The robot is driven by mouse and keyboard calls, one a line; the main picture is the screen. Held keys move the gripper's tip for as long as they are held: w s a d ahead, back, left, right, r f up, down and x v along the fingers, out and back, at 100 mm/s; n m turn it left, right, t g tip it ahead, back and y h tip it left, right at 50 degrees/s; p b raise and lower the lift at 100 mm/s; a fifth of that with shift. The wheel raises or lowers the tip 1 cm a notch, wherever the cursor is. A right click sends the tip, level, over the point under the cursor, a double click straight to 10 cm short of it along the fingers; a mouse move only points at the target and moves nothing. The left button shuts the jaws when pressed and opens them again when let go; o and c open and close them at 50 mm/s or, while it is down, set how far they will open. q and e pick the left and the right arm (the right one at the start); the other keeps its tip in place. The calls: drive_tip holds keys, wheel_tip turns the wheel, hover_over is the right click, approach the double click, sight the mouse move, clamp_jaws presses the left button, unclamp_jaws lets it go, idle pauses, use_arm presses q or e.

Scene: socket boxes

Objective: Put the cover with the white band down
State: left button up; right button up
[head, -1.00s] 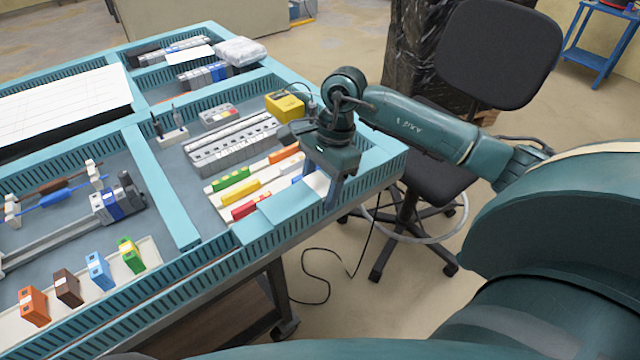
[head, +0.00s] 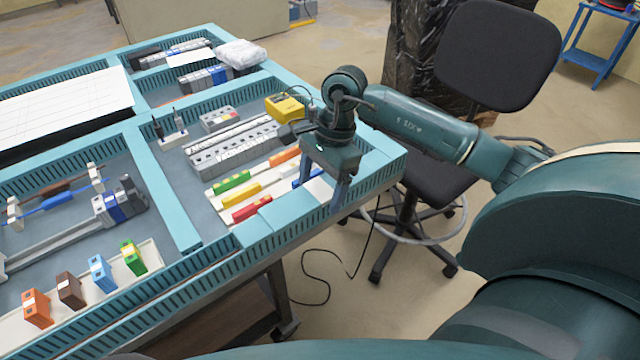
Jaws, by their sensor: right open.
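The cover with the white band lies along the top of the slotted duct at the table's front right edge; its white band (head: 320,189) shows below my right gripper. The flat turquoise cover top (head: 286,210) runs left from the band. My right gripper (head: 325,192) is open, its fingers pointing down at the band, one finger in front at the outer edge of the duct. I cannot tell whether the fingers touch the cover. The gripper body hides part of the cover's right side. My left gripper is not in view.
Left of the gripper are green (head: 231,181), yellow (head: 240,194) and red (head: 251,208) blocks on white strips. A grey terminal row (head: 235,148) and a yellow box (head: 284,107) stand behind. A black chair (head: 440,180) is right of the table.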

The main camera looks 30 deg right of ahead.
sight(332, 182)
drive_tip(key=v, duration=1.1)
drive_tip(key=shift+r+b, duration=0.3)
drive_tip(key=shift+b, duration=0.1)
